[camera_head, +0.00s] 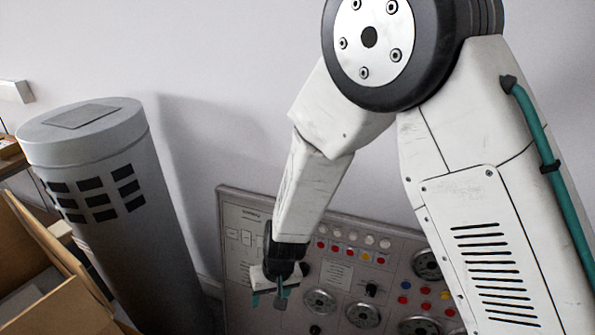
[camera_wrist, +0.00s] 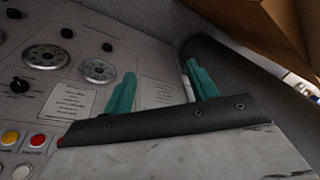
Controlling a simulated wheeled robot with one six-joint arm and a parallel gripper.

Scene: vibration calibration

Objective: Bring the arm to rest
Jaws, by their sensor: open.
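My white arm reaches down in the head view, bent at its large round joint. My gripper (camera_head: 272,297) hangs at the arm's end, in front of the control panel (camera_head: 243,215). In the wrist view its two teal fingers (camera_wrist: 160,90) stand apart, with nothing between them. The panel with its dials and a printed label shows behind the fingers there. I cannot tell the exact gap between the gripper and the panel. The arm hides part of the panel in the head view.
A grey cylinder (camera_head: 160,230) with dark vents stands left of the panel. An open cardboard box (camera_head: 55,260) is at the lower left. In the wrist view, a brown box (camera_wrist: 225,22) shows at the upper right. A plain wall is behind.

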